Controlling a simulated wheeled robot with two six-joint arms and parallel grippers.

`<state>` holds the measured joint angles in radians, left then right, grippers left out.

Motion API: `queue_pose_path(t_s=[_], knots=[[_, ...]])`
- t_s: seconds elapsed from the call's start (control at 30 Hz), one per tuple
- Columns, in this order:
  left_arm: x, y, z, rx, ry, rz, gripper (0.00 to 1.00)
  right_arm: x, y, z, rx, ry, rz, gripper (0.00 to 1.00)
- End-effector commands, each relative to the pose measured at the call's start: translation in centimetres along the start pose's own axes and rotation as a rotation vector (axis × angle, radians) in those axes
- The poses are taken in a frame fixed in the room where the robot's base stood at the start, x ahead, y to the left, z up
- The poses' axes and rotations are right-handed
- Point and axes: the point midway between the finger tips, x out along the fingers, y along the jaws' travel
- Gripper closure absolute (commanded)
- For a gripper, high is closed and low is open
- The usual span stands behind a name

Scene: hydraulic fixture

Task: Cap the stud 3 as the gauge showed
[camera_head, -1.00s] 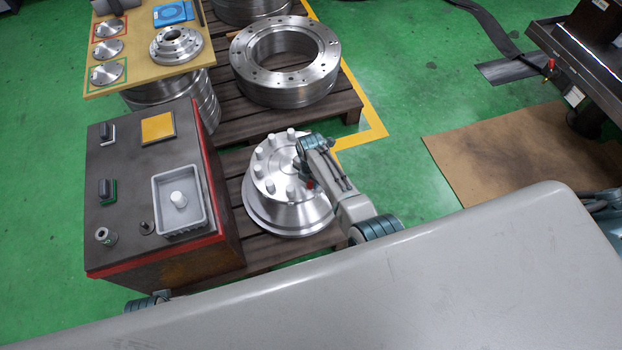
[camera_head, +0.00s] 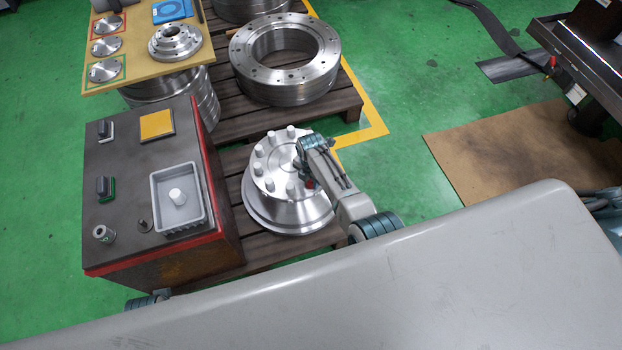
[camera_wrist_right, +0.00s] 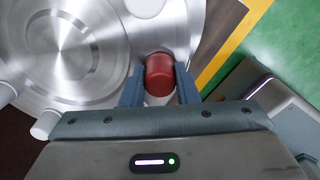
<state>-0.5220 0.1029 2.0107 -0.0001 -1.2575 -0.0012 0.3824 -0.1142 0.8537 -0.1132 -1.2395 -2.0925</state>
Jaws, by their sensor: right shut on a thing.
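The silver round hub (camera_head: 290,212) stands on the pallet, with several pale studs (camera_head: 270,138) in a ring on its top face. My right gripper (camera_head: 303,172) is over the right side of this face. In the right wrist view, my right gripper (camera_wrist_right: 160,88) is shut on a red cylindrical cap (camera_wrist_right: 159,72), one finger on each side. The red cap also shows small in the head view (camera_head: 309,183). A whitish part shows just below the cap between the fingers. I cannot tell whether the cap sits on a stud.
A dark cabinet (camera_head: 130,220) left of the hub bears a grey tray (camera_head: 160,212) with a white cylinder (camera_head: 178,196) in it. A large steel ring (camera_head: 325,65) lies behind the hub. A board (camera_head: 140,70) with metal discs is at the back left.

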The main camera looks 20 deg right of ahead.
Motion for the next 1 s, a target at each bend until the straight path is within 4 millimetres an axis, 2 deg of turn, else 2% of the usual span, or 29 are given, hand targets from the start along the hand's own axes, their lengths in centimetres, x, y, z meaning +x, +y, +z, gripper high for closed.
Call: queue_pose_path(t_s=[0.33, 0.37, 0.47, 0.77, 0.87, 1.0], knots=[[0.0, 0.0, 0.0, 0.0, 0.0, 0.0, 0.43, 0.2, 0.0, 0.0, 0.0, 0.0, -0.001, 0.94], [0.0, 0.0, 0.0, 0.0, 0.0, 0.0, 0.43, 0.2, 0.0, 0.0, 0.0, 0.0, -0.001, 0.66], [0.0, 0.0, 0.0, 0.0, 0.0, 0.0, 0.43, 0.2, 0.0, 0.0, 0.0, 0.0, -0.001, 0.47], [-0.1, 0.0, 0.0, 0.0, 0.0, 0.0, 0.43, 0.1, 0.0, 0.0, 0.0, 0.0, 0.0, 0.47], [-0.5, 0.0, -0.1, 0.0, 0.0, 0.0, 0.43, -0.8, 0.0, 0.0, 0.0, -0.001, 0.002, 0.47], [-1.4, -0.1, -0.3, 0.0, 0.0, 0.0, 0.43, -3.3, 0.0, 0.0, 0.001, -0.001, 0.002, 0.47]])
